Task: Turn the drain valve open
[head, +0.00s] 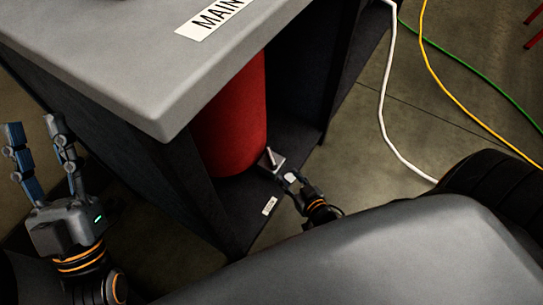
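A red tank (235,125) stands inside the open bay of a dark cabinet under a grey top. A small metallic fitting with a short lever, which looks like the drain valve (270,159), is at the tank's lower right. My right gripper (287,178) is low in the bay, close beside this fitting. I cannot tell whether it touches the fitting, and its fingers are too small to read. My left gripper (35,128) is at the left, fingers up and spread, open and empty, away from the valve.
The grey top (140,60) with a label reading "MAIN" (212,18) overhangs the tank. A small label (269,206) sits on the bay's floor edge. White (385,105), yellow (455,85) and green (475,72) cables cross the floor at right.

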